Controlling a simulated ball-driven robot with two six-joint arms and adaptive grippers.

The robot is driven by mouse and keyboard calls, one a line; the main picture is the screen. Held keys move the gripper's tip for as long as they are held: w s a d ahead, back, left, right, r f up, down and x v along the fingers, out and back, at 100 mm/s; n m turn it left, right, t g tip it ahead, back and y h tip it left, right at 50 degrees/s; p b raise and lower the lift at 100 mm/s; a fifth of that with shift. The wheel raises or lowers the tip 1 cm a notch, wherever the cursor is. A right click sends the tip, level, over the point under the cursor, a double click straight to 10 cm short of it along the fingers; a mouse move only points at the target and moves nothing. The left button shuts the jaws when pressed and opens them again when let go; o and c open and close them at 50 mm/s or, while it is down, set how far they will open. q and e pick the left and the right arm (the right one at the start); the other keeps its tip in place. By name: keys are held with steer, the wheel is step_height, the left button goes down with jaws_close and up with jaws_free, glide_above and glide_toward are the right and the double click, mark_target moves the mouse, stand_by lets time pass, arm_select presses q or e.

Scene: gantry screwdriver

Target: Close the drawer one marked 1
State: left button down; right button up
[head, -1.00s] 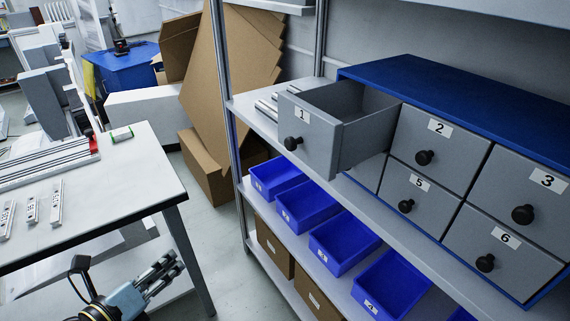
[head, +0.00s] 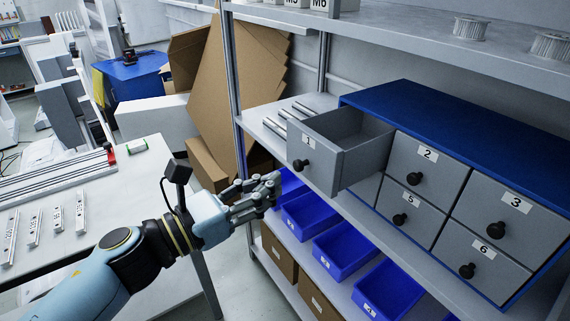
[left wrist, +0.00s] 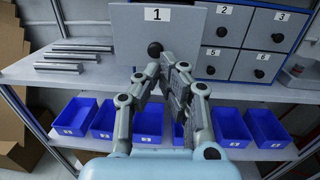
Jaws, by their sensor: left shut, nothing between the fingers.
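Drawer 1 (head: 313,166) is grey with a round black knob (head: 302,166) and a "1" label. It is pulled out from the upper left of the blue and grey cabinet (head: 420,100) on the shelf. In the left wrist view, its front (left wrist: 180,25) and knob (left wrist: 155,48) are straight ahead, just above the fingertips. My left gripper (head: 275,182) is shut and empty, a little left of and below the drawer front, apart from it. It also shows in the left wrist view (left wrist: 160,68). My right gripper is not in view.
The other drawers, such as 2 (head: 424,165) and 5 (head: 408,207), are shut. Blue bins (head: 343,250) stand below the shelf. Metal rods (head: 290,115) lie left of the cabinet. A white table (head: 110,235) stands at the left.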

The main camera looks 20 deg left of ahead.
mark_target(298, 169)
arm_select(q)
steer(key=x, duration=0.2)
steer(key=shift+w+d+r+p, duration=0.1)
steer(key=shift+w+d+p, duration=0.15)
steer(key=shift+w+p, duration=0.1)
steer(key=shift+w+d, duration=0.3)
steer(key=shift+w, duration=0.1)
